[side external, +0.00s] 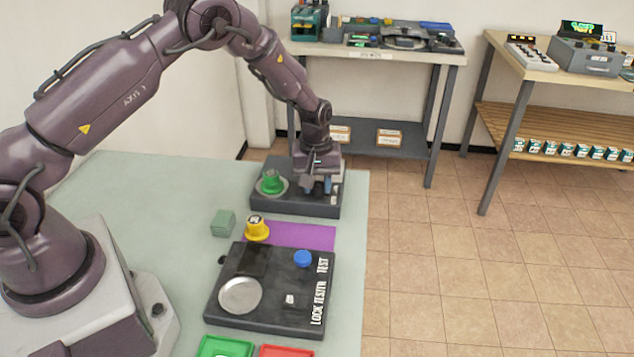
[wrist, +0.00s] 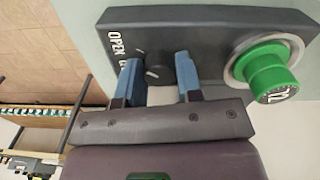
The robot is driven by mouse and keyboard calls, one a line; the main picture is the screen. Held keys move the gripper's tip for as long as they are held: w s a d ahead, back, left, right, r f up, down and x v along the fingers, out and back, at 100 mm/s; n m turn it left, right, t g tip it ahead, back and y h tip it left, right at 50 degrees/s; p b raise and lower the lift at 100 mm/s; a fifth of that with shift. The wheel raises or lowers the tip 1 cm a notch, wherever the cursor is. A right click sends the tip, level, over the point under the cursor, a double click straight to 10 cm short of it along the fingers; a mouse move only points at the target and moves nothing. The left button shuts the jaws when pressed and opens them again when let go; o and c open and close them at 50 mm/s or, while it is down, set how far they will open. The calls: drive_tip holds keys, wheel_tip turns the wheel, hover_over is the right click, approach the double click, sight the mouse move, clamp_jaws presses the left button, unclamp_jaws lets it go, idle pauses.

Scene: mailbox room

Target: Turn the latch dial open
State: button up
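The latch dial (wrist: 158,68) is a small dark round knob with a pale mark, on a black panel beside white lettering reading "OPEN". My gripper (wrist: 157,64) has its two blue fingers apart, one on each side of the dial in the wrist view. I cannot tell whether either finger touches it. In the side external view my gripper (side external: 318,187) is low over the right part of the far black box (side external: 310,207) and hides the dial there. A green numbered knob (wrist: 270,75) sits on a silver disc on the same box.
A yellow knob (side external: 257,228), a green block (side external: 222,223) and a purple mat (side external: 305,235) lie nearer on the table. A second black box (side external: 255,312) has a silver disc and a blue knob (side external: 303,258). Green (side external: 225,347) and red (side external: 287,351) trays are in front.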

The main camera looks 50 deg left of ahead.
sight(316, 184)
drive_tip(key=shift+o, duration=0.3)
drive_tip(key=shift+r, duration=0.1)
wheel_tip(316, 184, up, 13)
idle(0.4)
drive_tip(key=s+d+r+m+t, duration=0.1)
drive_tip(key=s+d+r+m, duration=0.1)
drive_tip(key=s+r, duration=0.4)
drive_tip(key=s+d+r+m+t, duration=0.2)
drive_tip(key=s+r+m, duration=0.3)
drive_tip(key=s, duration=0.7)
drive_tip(key=s+d+r+m+t, duration=0.2)
drive_tip(key=s+r, duration=0.4)
drive_tip(key=s, duration=0.4)
drive_tip(key=shift+r+m, duration=0.3)
drive_tip(key=shift+m, duration=0.6)
